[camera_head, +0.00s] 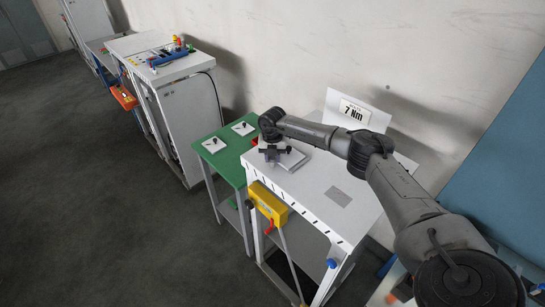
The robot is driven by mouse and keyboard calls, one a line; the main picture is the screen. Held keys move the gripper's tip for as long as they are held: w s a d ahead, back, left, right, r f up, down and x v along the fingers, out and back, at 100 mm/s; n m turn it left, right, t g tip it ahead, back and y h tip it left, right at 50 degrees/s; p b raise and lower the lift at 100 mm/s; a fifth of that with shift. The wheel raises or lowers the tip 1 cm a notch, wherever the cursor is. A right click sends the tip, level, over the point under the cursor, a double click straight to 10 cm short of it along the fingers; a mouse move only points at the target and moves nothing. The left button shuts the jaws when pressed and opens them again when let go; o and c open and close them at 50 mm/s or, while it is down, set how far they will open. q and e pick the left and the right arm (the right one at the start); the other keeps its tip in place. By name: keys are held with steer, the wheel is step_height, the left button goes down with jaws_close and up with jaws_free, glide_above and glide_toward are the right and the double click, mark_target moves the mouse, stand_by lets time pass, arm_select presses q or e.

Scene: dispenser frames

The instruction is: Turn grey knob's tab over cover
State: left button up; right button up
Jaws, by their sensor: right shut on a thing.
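My right arm comes in from the right, and its gripper (274,152) points down at the far left corner of the white table. It is shut on what appears to be the grey knob, which the gripper mostly hides. A pale grey plate, seemingly the cover (291,162), lies under and beside the gripper on the tabletop. I cannot tell which way the knob's tab points. My left gripper is not in view.
The white table (325,210) carries a "7 Nm" sign (355,112) at the back and a yellow tool (267,203) on its front side. A green table (225,155) with two white plates adjoins it. White cabinets (185,110) stand farther left. Floor at left is clear.

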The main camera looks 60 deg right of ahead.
mark_target(272, 158)
steer(key=o, duration=0.9)
steer(key=shift+r, duration=0.1)
steer(key=shift+r+b, duration=1.55)
steer(key=shift+r, duration=5.3)
